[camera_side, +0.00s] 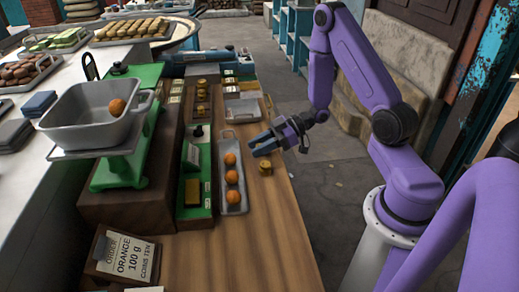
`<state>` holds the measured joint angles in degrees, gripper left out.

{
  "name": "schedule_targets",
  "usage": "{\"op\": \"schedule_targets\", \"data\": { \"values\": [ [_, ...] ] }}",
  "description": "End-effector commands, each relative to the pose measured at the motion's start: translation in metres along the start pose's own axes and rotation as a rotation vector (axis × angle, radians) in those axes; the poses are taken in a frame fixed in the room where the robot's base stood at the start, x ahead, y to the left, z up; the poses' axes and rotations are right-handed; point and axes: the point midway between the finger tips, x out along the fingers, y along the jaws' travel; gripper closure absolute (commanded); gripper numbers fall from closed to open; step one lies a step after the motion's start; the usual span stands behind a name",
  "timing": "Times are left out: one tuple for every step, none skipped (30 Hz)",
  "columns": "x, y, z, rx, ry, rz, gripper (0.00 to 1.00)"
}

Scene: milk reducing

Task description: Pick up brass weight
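A small brass weight (265,167) stands on the wooden table (262,225), near its right edge. My gripper (256,149) is just above and slightly left of it in the picture, with its blue fingers pointing left. I see no contact between them. The fingers' gap is too small to make out here. More small brass-coloured pieces (202,96) sit in a row on a dark wooden holder further back.
A green scale (128,165) with a grey pan (92,117) holding an orange stands at left. A grey tray (235,208) with three oranges lies beside the weight, next to a green strip (190,213). An order sign (127,258) stands in front. The table's front right is clear.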

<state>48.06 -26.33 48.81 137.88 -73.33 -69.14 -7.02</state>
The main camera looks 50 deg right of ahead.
Motion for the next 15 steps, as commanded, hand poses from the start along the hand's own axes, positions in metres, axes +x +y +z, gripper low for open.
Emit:
{"op": "schedule_targets", "data": {
  "values": [
    [-0.0002, 0.0001, 0.0, 0.0, 0.0, 0.0, 1.0],
    [-0.0002, 0.0001, 0.0001, 0.0, 0.0, 0.0, 1.0],
    [-0.0003, 0.0001, 0.0, 0.0, 0.0, 0.0, 1.0],
    [-0.0003, 0.0001, 0.0001, 0.0, 0.0, 0.0, 1.0],
    [-0.0003, 0.0001, 0.0002, 0.0, -0.001, 0.0, 1.0],
    [-0.0003, 0.0, 0.0003, 0.001, -0.001, 0.0, 1.0],
    [-0.0002, 0.0, 0.0004, 0.001, -0.002, 0.0, 1.0],
    [-0.0002, -0.0001, 0.0005, 0.001, -0.002, 0.0, 1.0],
    [-0.0003, -0.0001, 0.0005, 0.001, -0.002, 0.0, 1.0],
    [-0.0004, -0.0001, 0.0003, 0.001, -0.003, 0.0, 1.0],
    [-0.0005, -0.0001, -0.0001, 0.001, -0.003, 0.0, 1.0],
    [-0.0009, -0.0001, -0.0009, 0.001, -0.003, 0.0, 1.0],
    [-0.0012, 0.0, -0.0018, 0.001, -0.002, 0.0, 1.0],
    [-0.0017, 0.0, -0.003, 0.0, -0.002, 0.0, 1.0],
    [-0.0024, 0.0002, -0.005, -0.001, -0.001, 0.0, 1.0]
  ]
}}
